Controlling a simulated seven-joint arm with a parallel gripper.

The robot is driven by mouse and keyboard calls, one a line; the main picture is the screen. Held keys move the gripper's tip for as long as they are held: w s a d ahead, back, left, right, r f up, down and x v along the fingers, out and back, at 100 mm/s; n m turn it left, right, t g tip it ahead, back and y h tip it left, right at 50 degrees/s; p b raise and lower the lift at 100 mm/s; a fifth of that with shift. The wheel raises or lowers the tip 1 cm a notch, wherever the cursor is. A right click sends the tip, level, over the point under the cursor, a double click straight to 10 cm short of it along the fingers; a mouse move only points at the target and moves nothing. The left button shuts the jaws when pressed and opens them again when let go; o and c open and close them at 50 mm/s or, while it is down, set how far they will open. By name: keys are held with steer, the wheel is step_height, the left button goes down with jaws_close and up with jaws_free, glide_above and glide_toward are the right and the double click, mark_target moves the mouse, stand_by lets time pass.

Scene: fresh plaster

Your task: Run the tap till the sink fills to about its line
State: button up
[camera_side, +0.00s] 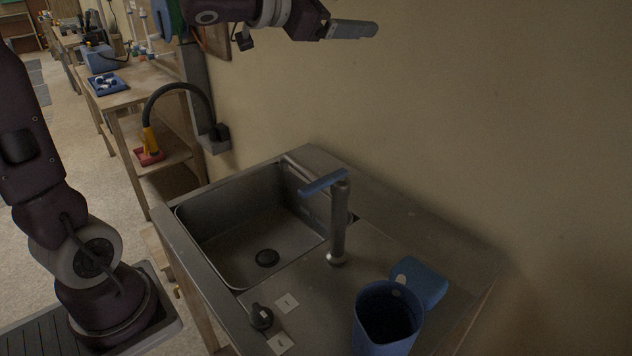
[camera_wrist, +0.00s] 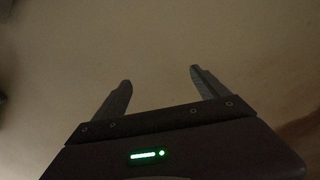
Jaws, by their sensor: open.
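The steel sink (camera_side: 225,252) is set in a metal counter in the side view. A round black drain or plug (camera_side: 267,258) lies on its bare floor, and I see no water in it. A fill line cannot be made out clearly. The tap (camera_side: 338,222) stands upright at the basin's right edge, with a blue bar (camera_side: 323,183) on top pointing left over the basin. No stream shows under it. My gripper (camera_side: 372,31) is high above and behind the sink, far from the tap. In the wrist view my gripper (camera_wrist: 160,77) has its fingers apart with nothing between them.
A black knob (camera_side: 261,316) sits on the counter's front between white labels (camera_side: 287,302). The plaster wall (camera_side: 480,120) rises behind. Wooden benches (camera_side: 130,85) stand at the left.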

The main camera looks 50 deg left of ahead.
mark_target(313, 183)
steer(key=s+d+f+m+g+h, duration=0.2)
steer(key=d+f+m+g+h, duration=0.45)
steer(key=h, duration=0.65)
steer(key=s+a+f+m+g+h, duration=0.45)
steer(key=s+f+g, duration=0.25)
steer(key=s+g, duration=0.25)
step_height(313, 183, down, 10)
steer(key=s+f, duration=0.1)
steer(key=s, duration=0.1)
steer(key=shift+m, duration=0.3)
steer(key=d, duration=0.6)
steer(key=shift+r, duration=0.1)
steer(key=shift+d, duration=0.25)
jaws_close()
